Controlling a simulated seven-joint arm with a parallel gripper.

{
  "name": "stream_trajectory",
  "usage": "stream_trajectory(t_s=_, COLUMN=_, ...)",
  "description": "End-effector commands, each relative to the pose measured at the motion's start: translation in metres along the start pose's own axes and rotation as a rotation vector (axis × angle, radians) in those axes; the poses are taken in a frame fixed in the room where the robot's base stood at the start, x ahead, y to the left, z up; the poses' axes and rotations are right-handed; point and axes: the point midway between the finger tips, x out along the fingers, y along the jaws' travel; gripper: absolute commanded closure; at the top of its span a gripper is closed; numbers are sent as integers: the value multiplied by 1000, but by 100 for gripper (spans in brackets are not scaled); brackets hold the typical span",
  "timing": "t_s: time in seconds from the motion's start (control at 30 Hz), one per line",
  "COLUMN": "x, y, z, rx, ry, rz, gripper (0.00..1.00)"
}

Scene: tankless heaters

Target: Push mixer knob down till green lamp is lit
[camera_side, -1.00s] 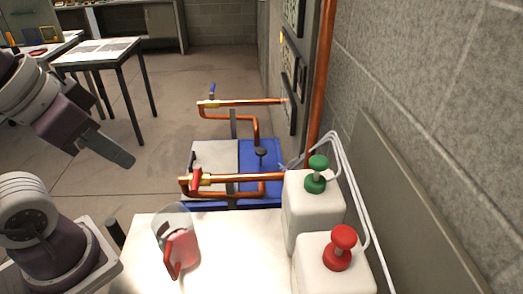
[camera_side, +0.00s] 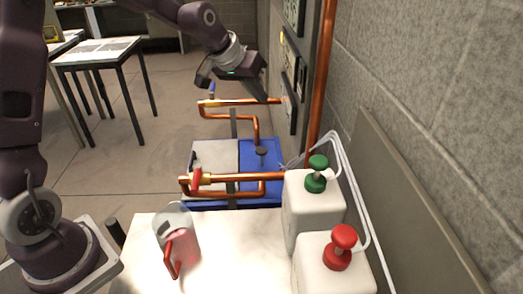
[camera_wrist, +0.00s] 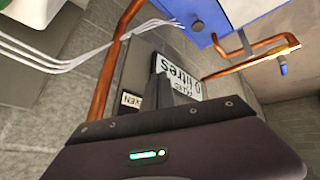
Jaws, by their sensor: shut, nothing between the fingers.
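My gripper (camera_side: 264,97) is in front of the wall panel (camera_side: 290,80), above the pipe with the blue lever. Its fingers are together and empty. In the wrist view the closed fingers (camera_wrist: 174,92) point at the panel and cover part of a white label (camera_wrist: 185,75) reading "litres". I cannot tell whether the fingertips touch the panel. A dark round knob (camera_side: 261,151) stands on the blue and grey box. No lit green lamp is discernible on the panel; the green light in the wrist view is on my gripper.
Copper pipes carry a blue lever (camera_side: 212,90) and a red lever (camera_side: 196,179). A vertical copper pipe (camera_side: 321,80) runs up the wall.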

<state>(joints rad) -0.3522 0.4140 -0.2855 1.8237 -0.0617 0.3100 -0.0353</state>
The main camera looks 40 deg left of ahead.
Motion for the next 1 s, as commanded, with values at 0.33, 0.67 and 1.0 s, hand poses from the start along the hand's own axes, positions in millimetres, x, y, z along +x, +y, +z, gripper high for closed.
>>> stream_trajectory(t_s=0.33, x=154, y=-70, z=-37, rx=-292, ry=92, rz=71, gripper=100)
stream_trajectory(t_s=0.67, x=228, y=-129, z=-32, rx=-492, ry=165, rz=70, gripper=100)
stream_trajectory(t_s=1.0, x=232, y=-132, z=-31, rx=-502, ry=169, rz=69, gripper=100)
